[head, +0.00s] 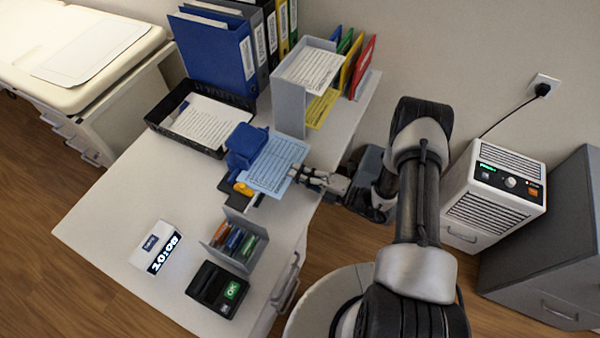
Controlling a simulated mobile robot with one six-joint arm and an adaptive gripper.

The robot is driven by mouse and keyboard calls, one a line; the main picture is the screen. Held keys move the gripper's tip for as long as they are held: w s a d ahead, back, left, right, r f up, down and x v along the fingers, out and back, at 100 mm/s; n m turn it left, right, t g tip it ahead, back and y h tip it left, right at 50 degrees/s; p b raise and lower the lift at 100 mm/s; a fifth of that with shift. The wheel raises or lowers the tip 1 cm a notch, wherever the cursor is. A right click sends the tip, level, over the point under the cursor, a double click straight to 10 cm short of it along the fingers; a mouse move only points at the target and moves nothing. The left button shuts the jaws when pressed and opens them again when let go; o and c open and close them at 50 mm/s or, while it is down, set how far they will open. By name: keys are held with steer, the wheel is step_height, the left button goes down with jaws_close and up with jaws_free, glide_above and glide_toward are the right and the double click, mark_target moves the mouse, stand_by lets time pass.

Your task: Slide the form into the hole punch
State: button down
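The form (277,165) is a light blue printed sheet, held above the right side of the white desk. The hole punch (247,142) is dark blue and stands on the desk just left of the form. The form's left edge meets or overlaps the punch; I cannot tell whether it is inside the slot. My gripper (300,174) comes in from the right and is shut on the form's right edge. The fingertips are small in this view.
A black letter tray (153,121) with papers, binders (217,60) and a grey sorter (289,106) stand behind. A yellow and black item (243,189) lies close to the form's front edge.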

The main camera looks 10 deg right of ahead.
steer(key=shift+w+a, duration=0.2)
steer(key=shift+a, duration=0.25)
steer(key=c, duration=1.7)
jaws_free()
steer(key=v, duration=1.2)
steer(key=shift+r, duration=0.1)
